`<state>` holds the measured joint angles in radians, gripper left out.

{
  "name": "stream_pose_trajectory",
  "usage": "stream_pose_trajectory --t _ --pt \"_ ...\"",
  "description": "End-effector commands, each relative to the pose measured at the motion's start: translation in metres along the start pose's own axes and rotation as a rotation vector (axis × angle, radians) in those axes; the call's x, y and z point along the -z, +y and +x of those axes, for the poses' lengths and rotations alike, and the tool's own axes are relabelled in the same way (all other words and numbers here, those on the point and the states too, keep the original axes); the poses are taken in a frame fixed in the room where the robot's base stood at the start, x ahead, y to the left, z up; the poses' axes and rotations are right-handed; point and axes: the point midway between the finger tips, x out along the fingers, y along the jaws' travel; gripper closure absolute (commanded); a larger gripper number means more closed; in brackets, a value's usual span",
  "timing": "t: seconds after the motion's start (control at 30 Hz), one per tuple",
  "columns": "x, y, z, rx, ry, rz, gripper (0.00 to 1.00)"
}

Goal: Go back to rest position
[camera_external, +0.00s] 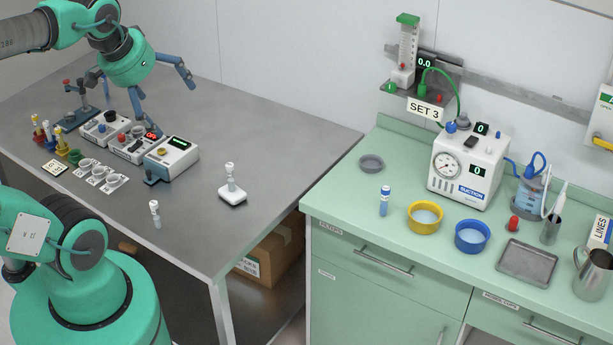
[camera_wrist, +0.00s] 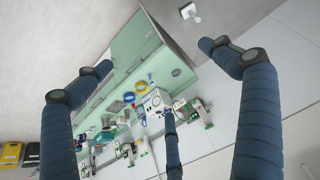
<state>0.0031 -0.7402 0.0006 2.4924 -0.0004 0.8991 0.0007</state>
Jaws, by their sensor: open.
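My gripper (camera_external: 160,92) is at the upper left of the external view, above the grey metal table (camera_external: 262,128). Its blue fingers are spread wide with nothing between them. In the wrist view my gripper (camera_wrist: 155,62) also shows spread, empty fingers, with the green cabinet and its equipment small and far off beyond them. Whether any finger touches a device is hard to tell.
A white-topped vial on a square base (camera_external: 231,188) and another vial (camera_external: 155,214) stand on the table. The green counter (camera_external: 340,195) carries a suction unit (camera_external: 468,165), a yellow bowl (camera_external: 425,217) and a blue bowl (camera_external: 472,236). The table's back middle is clear.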

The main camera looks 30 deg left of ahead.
Motion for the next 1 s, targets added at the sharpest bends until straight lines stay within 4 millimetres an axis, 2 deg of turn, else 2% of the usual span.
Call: stream_pose_trajectory --t 0.57,0.77,1.0 --pt "-0.007 -0.001 0.005 0.002 0.002 -0.003 0.04" --pt "-0.018 -0.001 0.025 0.002 0.002 -0.003 0.04" --pt "-0.037 -0.001 0.061 0.002 0.001 -0.003 0.04"
